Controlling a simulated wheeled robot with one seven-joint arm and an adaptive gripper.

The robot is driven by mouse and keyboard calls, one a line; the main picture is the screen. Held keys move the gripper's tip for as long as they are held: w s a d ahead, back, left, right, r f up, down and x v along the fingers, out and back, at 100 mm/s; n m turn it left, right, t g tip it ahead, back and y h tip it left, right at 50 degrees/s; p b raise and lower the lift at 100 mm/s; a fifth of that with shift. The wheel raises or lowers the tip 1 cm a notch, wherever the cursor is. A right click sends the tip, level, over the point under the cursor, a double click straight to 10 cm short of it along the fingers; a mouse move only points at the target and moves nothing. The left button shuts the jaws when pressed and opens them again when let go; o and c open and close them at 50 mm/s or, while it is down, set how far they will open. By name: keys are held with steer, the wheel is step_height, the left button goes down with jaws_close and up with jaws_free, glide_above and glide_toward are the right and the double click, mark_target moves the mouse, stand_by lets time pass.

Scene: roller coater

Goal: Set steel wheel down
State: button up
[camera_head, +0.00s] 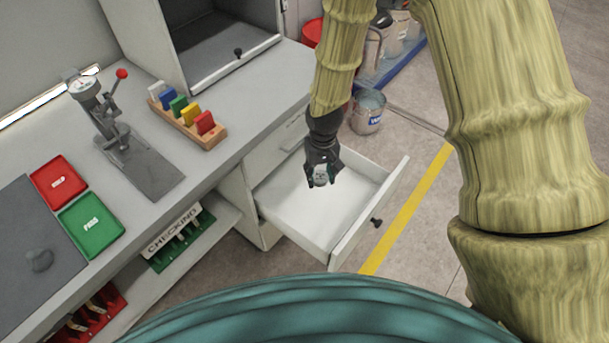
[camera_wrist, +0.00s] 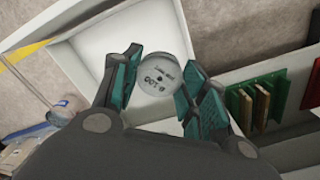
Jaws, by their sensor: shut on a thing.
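My gripper (camera_head: 321,174) is above the open white drawer (camera_head: 290,215) in the head view. It is shut on the steel wheel (camera_wrist: 159,78), a round grey disc with dark markings on its face. In the wrist view the wheel sits between the two teal-padded fingers of my gripper (camera_wrist: 157,85), with the drawer (camera_wrist: 95,42) behind it. In the head view the wheel is a small pale disc at the fingertips, partly covered by them. The drawer floor looks bare where it shows.
The workbench (camera_head: 225,170) is on the left, with a lever press (camera_head: 125,140), a rack of coloured blocks (camera_head: 188,117), a red tray (camera_head: 59,181) and a green tray (camera_head: 91,221). An open cabinet (camera_head: 215,45) stands behind. A metal bucket (camera_head: 367,112) stands on the floor beyond the drawer.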

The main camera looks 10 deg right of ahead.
mark_target(315, 216)
steer(key=shift+w+d+f+n+b, duration=0.25)
steer(key=shift+w+f+n+b, duration=0.65)
steer(key=shift+f+b, duration=4.75)
steer(key=shift+w+d+f+n+b, duration=0.2)
steer(key=shift+w+f+b, duration=1.25)
steer(key=shift+f+b, duration=4.15)
steer(key=shift+w+d+f+n+b, duration=0.4)
steer(key=shift+w+f+b, duration=0.8)
steer(key=shift+f+b, duration=4.4)
steer(key=shift+a+f+p, duration=0.1)
steer(key=shift+f+p, duration=0.75)
steer(key=shift+f, duration=0.1)
steer(key=o, duration=1.1)
steer(key=shift+c, duration=0.2)
step_height(315, 216, up, 12)
steer(key=p, duration=0.2)
steer(key=shift+p, duration=0.3)
steer(key=shift+r, duration=0.1)
